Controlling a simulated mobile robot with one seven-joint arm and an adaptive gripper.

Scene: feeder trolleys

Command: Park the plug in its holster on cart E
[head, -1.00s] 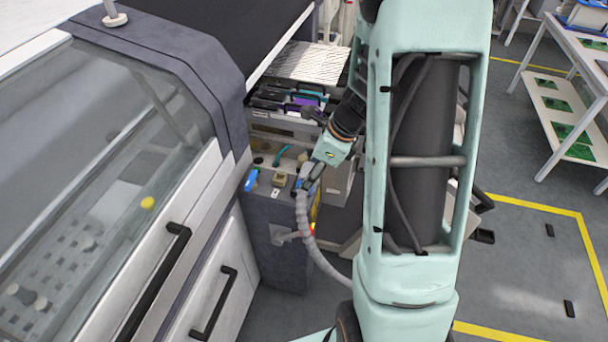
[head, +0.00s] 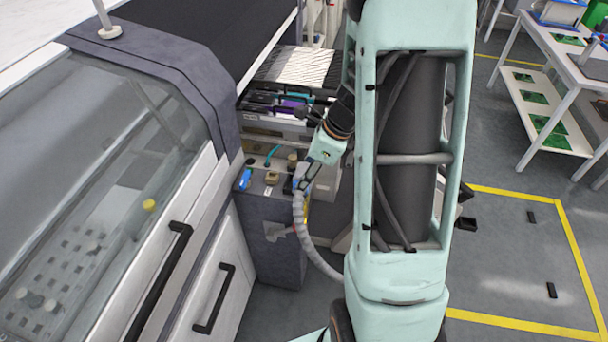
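My gripper (head: 304,178) is at the top of the dark grey cabinet in the middle of the head view, pointing down and left. A plug with a blue part (head: 297,184) is at its fingers, at the upper end of a grey ribbed hose (head: 299,215). The hose hangs down and curves behind my arm. The fingers are small and dark here, so I cannot tell whether they are closed on the plug or only beside it. A cart with dark and purple feeders (head: 290,103) stands behind, partly hidden by my arm. No cart letter or holster can be made out.
The dark grey cabinet (head: 270,245) carries a blue item (head: 245,178), a beige block (head: 272,178) and a teal handle (head: 272,153). A machine with a clear cover (head: 90,190) fills the left.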

